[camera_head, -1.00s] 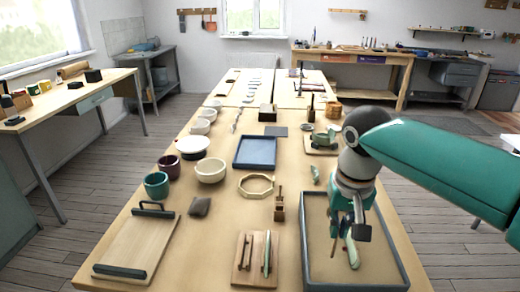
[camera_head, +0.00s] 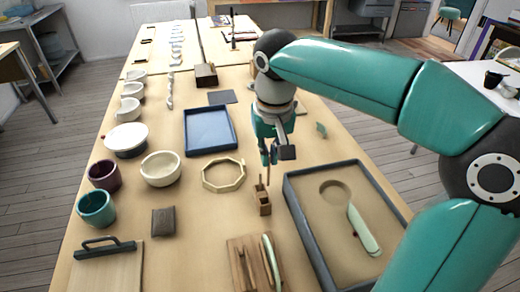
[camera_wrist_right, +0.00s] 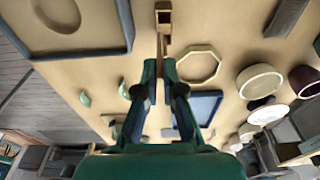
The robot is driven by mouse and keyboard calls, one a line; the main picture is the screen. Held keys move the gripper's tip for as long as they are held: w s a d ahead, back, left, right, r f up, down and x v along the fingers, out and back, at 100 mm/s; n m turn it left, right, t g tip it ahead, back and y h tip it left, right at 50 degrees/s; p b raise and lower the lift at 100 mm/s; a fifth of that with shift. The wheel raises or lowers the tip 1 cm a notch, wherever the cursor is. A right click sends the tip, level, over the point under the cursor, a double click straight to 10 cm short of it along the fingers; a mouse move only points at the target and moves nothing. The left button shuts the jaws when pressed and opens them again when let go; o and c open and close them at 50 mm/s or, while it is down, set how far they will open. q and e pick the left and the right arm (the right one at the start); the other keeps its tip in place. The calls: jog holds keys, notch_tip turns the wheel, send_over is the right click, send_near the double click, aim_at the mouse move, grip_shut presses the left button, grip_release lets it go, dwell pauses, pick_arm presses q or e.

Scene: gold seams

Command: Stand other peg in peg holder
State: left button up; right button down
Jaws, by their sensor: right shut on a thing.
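The small brown wooden peg holder (camera_head: 264,208) stands on the table left of the sand tray, with a short peg (camera_head: 258,183) upright in it. My right gripper (camera_head: 269,158) is just above and behind the holder in the head view, pointing down. It is shut on a thin brown peg (camera_head: 269,175), whose lower end reaches down close to the holder. In the right wrist view the held peg (camera_wrist_right: 161,48) shows between the fingertips, in line with the holder (camera_wrist_right: 163,17). I cannot tell whether the peg's end is inside a hole. My left gripper is not in view.
The grey-rimmed sand tray (camera_head: 308,222) holds a pale green tool (camera_head: 362,230). An octagonal wooden frame (camera_head: 224,175) lies left of the holder, and a blue tray (camera_head: 210,130) behind it. A wooden rack (camera_head: 240,262) is in front. Bowls and cups line the left side.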

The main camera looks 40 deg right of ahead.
jog(key=f+b, duration=0.2)
jog(key=f, duration=0.1)
jog(key=f+b, duration=0.1)
jog(key=b, duration=0.1)
jog(key=shift+w+a+f, duration=0.15)
jog(key=shift+w+a, duration=0.1)
jog(key=shift+w, duration=0.05)
jog(key=shift+s+a+f, duration=0.1)
dwell(1.0)
jog(key=shift+f, duration=0.3)
dwell(0.7)
jog(key=shift+f+b, duration=1.6)
jog(key=shift+f, duration=0.65)
dwell(1.6)
jog(key=c, duration=1.2)
grip_release()
